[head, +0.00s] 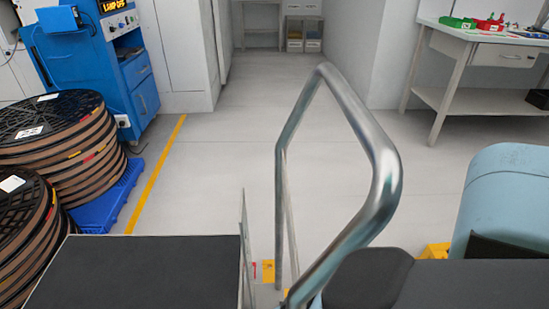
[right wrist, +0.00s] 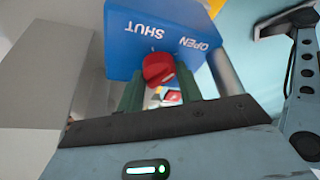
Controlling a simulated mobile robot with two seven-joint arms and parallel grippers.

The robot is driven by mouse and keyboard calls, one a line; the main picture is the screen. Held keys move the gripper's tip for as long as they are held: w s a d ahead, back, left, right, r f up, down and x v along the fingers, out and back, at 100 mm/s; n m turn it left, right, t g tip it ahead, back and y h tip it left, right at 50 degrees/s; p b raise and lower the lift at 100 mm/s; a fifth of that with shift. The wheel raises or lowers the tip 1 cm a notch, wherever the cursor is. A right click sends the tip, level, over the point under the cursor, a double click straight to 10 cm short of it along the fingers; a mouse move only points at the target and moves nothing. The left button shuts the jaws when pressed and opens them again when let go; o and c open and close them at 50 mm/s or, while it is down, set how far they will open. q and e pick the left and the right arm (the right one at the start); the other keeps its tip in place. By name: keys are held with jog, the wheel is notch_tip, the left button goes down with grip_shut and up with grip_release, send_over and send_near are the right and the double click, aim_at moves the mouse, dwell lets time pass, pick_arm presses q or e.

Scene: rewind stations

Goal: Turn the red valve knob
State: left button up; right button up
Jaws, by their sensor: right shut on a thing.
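The red valve knob (right wrist: 158,68) shows in the right wrist view, in front of a blue box (right wrist: 150,35) marked SHUT and OPEN. The lettering appears upside down in this view. My right gripper (right wrist: 158,80) has its two dark green fingers on either side of the knob and is shut on it. The far side of the knob is hidden. The knob and both grippers do not show in the head view.
In the head view a bent metal handrail (head: 385,180) rises in front. Stacked reels (head: 75,125) stand on a blue pallet (head: 125,190) at left, near a blue machine (head: 85,60). A workbench (head: 470,100) stands at right. The floor between is clear.

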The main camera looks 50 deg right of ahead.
jog(key=shift+r+m+p, duration=0.15)
jog(key=shift+m+p, duration=0.4)
jog(key=shift+m, duration=0.05)
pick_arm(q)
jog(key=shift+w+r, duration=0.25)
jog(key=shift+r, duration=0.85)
pick_arm(e)
jog(key=shift+m, duration=0.3)
jog(key=shift+f, duration=0.2)
jog(key=o, duration=1)
jog(key=shift+t, duration=0.3)
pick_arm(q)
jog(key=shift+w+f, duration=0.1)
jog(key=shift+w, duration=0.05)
pick_arm(e)
jog(key=p+v, duration=0.3)
jog(key=v, duration=0.3)
jog(key=shift+r, duration=0.35)
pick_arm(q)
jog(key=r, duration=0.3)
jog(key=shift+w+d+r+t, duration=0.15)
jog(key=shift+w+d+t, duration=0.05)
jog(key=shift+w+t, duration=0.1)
pick_arm(e)
jog(key=shift+s+d+r, duration=0.2)
jog(key=shift+d+r, duration=0.05)
jog(key=shift+r, duration=0.3)
